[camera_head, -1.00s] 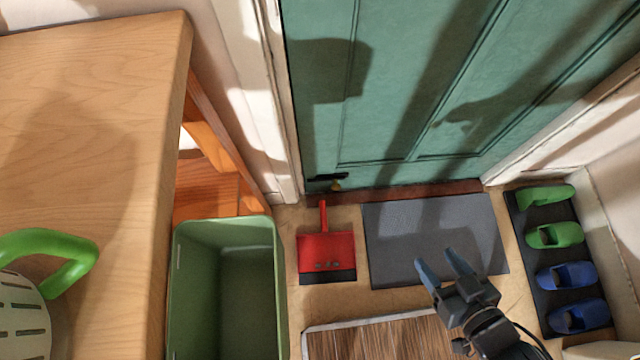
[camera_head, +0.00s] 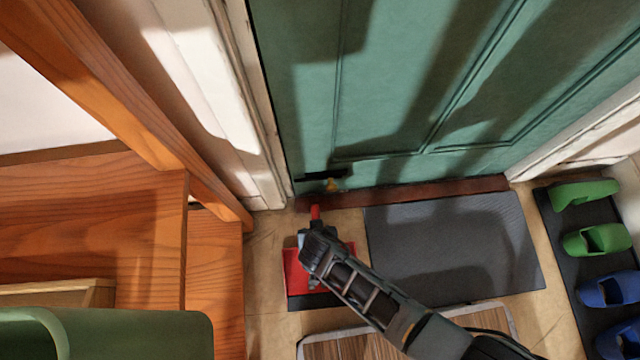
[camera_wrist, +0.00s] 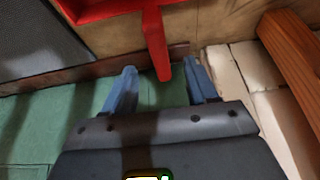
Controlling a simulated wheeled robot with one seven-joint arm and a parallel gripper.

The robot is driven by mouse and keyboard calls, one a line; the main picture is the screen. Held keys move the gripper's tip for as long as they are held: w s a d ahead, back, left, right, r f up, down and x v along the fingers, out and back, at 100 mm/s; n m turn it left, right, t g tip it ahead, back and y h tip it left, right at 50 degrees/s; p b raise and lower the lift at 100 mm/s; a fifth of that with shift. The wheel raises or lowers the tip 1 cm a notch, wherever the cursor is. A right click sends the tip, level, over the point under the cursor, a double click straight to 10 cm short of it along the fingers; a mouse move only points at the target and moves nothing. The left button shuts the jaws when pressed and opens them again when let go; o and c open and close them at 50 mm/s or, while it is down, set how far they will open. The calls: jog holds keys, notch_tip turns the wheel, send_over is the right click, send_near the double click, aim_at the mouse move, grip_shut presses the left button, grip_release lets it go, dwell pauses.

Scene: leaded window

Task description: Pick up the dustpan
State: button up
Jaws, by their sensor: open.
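The red dustpan (camera_head: 298,280) lies on the floor in front of the green door, left of the grey mat. Its handle (camera_head: 315,212) points toward the door, and my arm hides part of the pan. My gripper (camera_head: 303,236) is over the dustpan near where the handle meets the pan. In the wrist view, my gripper (camera_wrist: 160,82) is open, with one blue finger on each side of the red handle (camera_wrist: 157,45). I see a gap between the handle and each finger there. The pan's edge (camera_wrist: 95,12) shows at the top.
The green door (camera_head: 420,90) stands behind, with a brown sill. A grey mat (camera_head: 450,245) lies to the right, beside a dark tray with green and blue slippers (camera_head: 597,239). Orange wooden steps (camera_head: 90,215) and a green bin (camera_head: 130,335) are on the left.

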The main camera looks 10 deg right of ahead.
jog(key=b+x, duration=0.1)
jog(key=x, duration=0.1)
jog(key=b+x, duration=0.2)
jog(key=s+b+x, duration=0.1)
jog(key=x, duration=0.1)
jog(key=shift+w+f+b, duration=0.15)
jog(key=shift+f+b, duration=0.2)
jog(key=shift+w+f+b, duration=0.3)
jog(key=shift+f+b, duration=0.1)
jog(key=shift+f, duration=0.1)
jog(key=shift+d, duration=0.1)
jog(key=shift+c, duration=0.3)
grip_shut()
